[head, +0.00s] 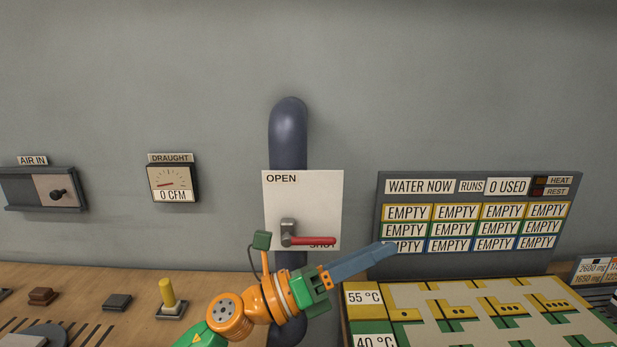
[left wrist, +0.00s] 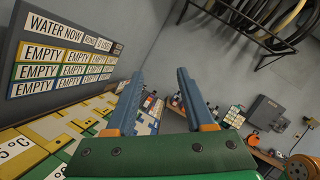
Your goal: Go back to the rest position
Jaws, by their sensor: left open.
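My left gripper (head: 388,250) reaches in from the bottom centre of the head view, its blue-grey fingers pointing right and slightly up. In the left wrist view the two fingers (left wrist: 158,80) stand well apart with nothing between them, so it is open and empty. In the head view the fingers are in front of the lower left of the water board (head: 383,205), to the right of the red valve handle (head: 312,241). No contact with either can be made out. My right gripper is not in view.
A coloured tray (head: 480,290) marked 55 °C lies below the board. A yellow peg (head: 167,293) stands on the wooden bench (head: 75,283).

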